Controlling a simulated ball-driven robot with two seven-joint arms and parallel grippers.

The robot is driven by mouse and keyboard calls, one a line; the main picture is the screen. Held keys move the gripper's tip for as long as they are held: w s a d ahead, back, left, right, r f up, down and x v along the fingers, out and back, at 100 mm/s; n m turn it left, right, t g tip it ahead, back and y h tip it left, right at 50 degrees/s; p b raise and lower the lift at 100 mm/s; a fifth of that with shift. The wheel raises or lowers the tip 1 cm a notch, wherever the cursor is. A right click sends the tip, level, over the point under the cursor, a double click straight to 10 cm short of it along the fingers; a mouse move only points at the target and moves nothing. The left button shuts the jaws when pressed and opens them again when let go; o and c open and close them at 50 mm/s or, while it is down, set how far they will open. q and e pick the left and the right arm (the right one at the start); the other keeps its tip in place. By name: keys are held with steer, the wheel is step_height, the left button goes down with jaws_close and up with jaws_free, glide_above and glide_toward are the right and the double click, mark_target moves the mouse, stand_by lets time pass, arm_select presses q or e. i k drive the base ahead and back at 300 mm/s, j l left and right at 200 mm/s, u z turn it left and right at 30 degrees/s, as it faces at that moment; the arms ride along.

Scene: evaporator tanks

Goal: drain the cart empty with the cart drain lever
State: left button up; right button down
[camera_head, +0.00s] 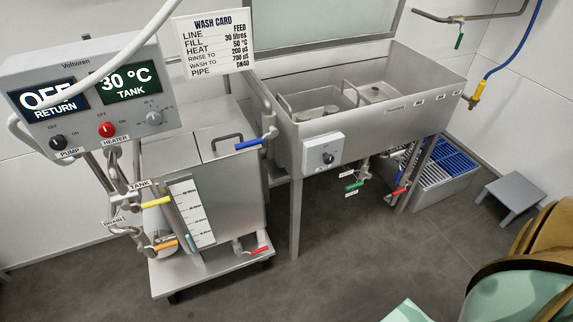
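The steel cart (215,275) stands at left on casters and carries a boxy tank (232,190). A level scale (190,212) on its front shows a short blue column near the bottom. A yellow lever (156,201) sits by the TANK tag, and an orange lever (166,245) sits lower, near the DRAIN tag (113,222). A red lever (259,250) sticks out low on the cart's right side. I cannot tell for certain which is the cart drain lever. The control box (92,95) reads 30 °C TANK. Neither of my grippers is in view.
A blue lever (248,144) is at the tank's top. A steel sink (375,115) stands right of the cart, with green (354,185) and red (398,192) levers beneath. A floor grate (450,165) and grey stool (511,194) are further right.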

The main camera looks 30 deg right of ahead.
mark_target(239, 253)
steer(key=z, duration=0.6)
steer(key=i+l+u, duration=0.1)
steer(key=u, duration=0.6)
steer(key=i+l+u, duration=0.15)
steer(key=l+u, duration=0.25)
steer(key=l, duration=0.5)
steer(key=l+u, duration=0.4)
steer(key=l, duration=1.35)
